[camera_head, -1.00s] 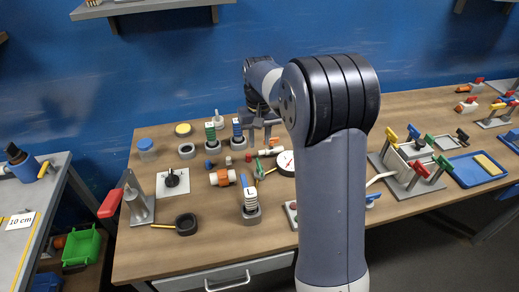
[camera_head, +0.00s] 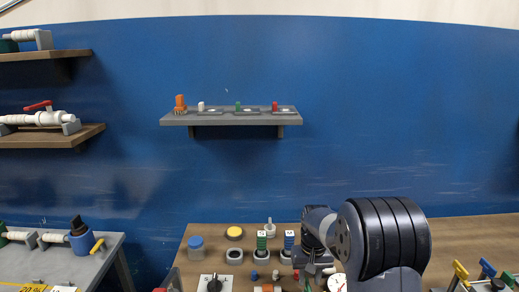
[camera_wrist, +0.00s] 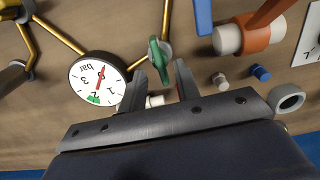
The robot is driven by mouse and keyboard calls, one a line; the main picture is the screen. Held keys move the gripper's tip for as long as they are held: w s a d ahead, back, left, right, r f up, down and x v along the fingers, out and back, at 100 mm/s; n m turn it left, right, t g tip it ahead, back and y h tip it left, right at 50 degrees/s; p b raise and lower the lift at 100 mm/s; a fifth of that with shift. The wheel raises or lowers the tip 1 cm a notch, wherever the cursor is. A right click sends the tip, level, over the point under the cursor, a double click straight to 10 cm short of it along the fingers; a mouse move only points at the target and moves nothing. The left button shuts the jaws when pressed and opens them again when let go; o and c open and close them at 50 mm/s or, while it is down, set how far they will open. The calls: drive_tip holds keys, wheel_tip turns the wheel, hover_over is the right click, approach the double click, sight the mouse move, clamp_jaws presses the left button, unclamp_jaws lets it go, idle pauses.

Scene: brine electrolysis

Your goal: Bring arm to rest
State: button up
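My gripper (camera_head: 312,268) is over the workbench (camera_head: 450,235), at the end of my bent arm. The wrist view shows its two dark fingers (camera_wrist: 163,72) spread apart with nothing clamped between them. A green valve handle (camera_wrist: 158,55) and a white fitting (camera_wrist: 156,100) appear in the gap between the fingers. They seem to belong to the bench below. A round gauge marked "bar" (camera_wrist: 97,79) lies just left of the fingers in the wrist view.
An orange and white valve (camera_wrist: 245,35), a small blue plug (camera_wrist: 261,73) and a grey ring (camera_wrist: 286,100) lie beside the fingers. A blue-capped jar (camera_head: 196,247) stands on the bench. A wall shelf (camera_head: 230,118) hangs above, with open space before the wall.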

wheel_tip(320, 180, down, 2)
drive_tip(key=shift+f, duration=0.25)
drive_tip(key=shift+m+p, duration=0.45)
drive_tip(key=shift+m, duration=0.65)
